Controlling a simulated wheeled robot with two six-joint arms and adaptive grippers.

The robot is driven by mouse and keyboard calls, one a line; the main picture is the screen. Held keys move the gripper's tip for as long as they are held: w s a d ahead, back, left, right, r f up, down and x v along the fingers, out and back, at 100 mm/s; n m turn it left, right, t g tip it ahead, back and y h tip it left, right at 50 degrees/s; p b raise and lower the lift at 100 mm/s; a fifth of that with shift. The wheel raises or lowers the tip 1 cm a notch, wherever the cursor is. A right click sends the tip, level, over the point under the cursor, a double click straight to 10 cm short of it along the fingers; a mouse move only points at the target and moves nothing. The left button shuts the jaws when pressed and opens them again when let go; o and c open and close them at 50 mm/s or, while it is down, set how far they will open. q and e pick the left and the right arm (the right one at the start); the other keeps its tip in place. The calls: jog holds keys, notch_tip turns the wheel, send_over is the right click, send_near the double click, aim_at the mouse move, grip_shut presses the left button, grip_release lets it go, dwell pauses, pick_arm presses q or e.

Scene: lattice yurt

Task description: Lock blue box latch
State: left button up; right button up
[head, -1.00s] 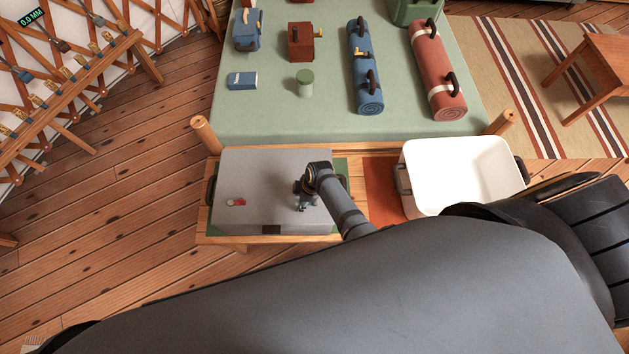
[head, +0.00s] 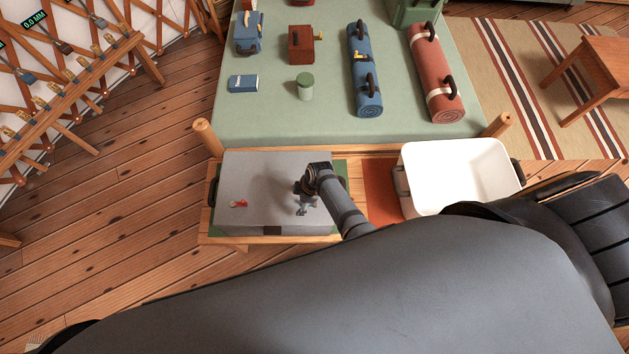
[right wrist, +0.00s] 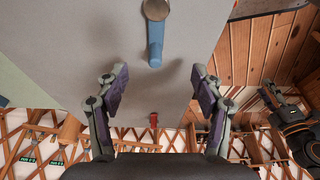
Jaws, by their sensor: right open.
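A grey box (head: 250,180) lies on the low wooden bench at the front left of the bed. A blue latch (right wrist: 155,42) with a round metal pivot (right wrist: 156,9) shows on its grey face in the right wrist view. A small red latch (head: 239,204) is on the same face, left of my gripper; it also shows in the right wrist view (right wrist: 153,118). My right gripper (head: 306,207) is over the box's right part, open and empty; its fingers (right wrist: 161,88) are apart, clear of the blue latch. In the head view the gripper hides the blue latch. A dark gripper, apparently my left (right wrist: 273,97), shows at the right wrist view's edge.
A white open bin (head: 455,175) stands right of the box, beyond an orange mat (head: 381,188). Behind, the green bed (head: 270,115) holds several boxes, a green jar (head: 305,88) and two rolls. My right arm covers the foreground.

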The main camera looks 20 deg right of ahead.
jog(key=r+p, duration=0.4)
jog(key=r, duration=0.1)
jog(key=shift+w+a+r, duration=0.2)
jog(key=shift+w+a, duration=0.15)
